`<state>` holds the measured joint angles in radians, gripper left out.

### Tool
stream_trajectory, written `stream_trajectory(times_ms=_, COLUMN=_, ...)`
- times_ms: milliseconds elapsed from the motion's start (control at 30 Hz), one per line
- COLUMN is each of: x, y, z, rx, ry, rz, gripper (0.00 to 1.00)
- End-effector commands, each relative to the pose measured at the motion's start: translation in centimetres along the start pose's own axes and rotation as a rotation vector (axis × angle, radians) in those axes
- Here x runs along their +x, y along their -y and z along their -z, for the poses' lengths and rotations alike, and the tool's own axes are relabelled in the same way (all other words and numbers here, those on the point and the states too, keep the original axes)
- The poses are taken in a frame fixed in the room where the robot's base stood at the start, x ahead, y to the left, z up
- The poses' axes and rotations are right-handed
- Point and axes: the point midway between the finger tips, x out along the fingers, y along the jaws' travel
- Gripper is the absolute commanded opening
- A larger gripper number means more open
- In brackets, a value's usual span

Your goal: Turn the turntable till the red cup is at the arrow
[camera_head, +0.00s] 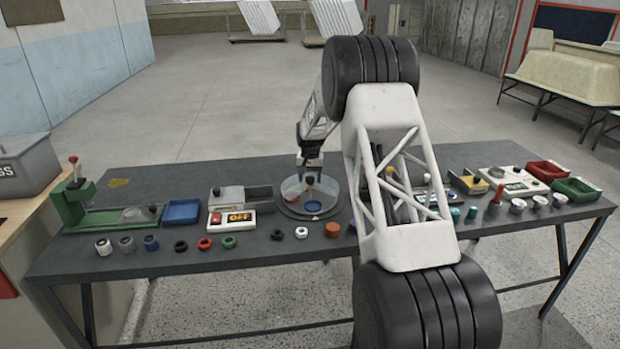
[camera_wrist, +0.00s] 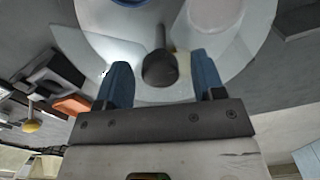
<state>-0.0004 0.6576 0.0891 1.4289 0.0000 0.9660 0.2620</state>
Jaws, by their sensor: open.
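The turntable (camera_head: 289,208) stands near the middle of the table. My gripper (camera_head: 311,166) is over the back part of the turntable, pointing down. In the wrist view my gripper (camera_wrist: 162,82) is open, with blue fingers on either side of a dark round-headed knob (camera_wrist: 160,70) on the pale turntable top (camera_wrist: 262,30). I cannot tell whether the fingers touch the knob. I cannot clearly make out a red cup or the arrow; my arm hides the table just right of the turntable.
Left of the turntable are a box with an OFF sign (camera_head: 239,217), a blue tray (camera_head: 182,212) and a green fixture (camera_head: 77,200). Several small rings and an orange piece (camera_head: 332,229) lie along the front. Red (camera_head: 546,171) and green (camera_head: 576,189) trays stand at right.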

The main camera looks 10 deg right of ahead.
Motion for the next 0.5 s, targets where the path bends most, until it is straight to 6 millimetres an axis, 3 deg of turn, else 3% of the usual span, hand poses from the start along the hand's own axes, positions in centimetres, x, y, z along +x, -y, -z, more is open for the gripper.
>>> stream_trajectory(times_ms=67, x=-0.01, y=0.00, z=0.00, rx=0.000, ry=0.000, rz=0.000, gripper=0.58)
stream_trajectory(times_ms=433, x=-0.04, y=0.00, z=0.01, rx=0.000, ry=0.000, rz=0.000, gripper=0.01)
stream_trajectory(times_ms=500, x=-0.04, y=0.00, z=0.01, rx=0.000, ry=0.000, rz=0.000, gripper=0.00)
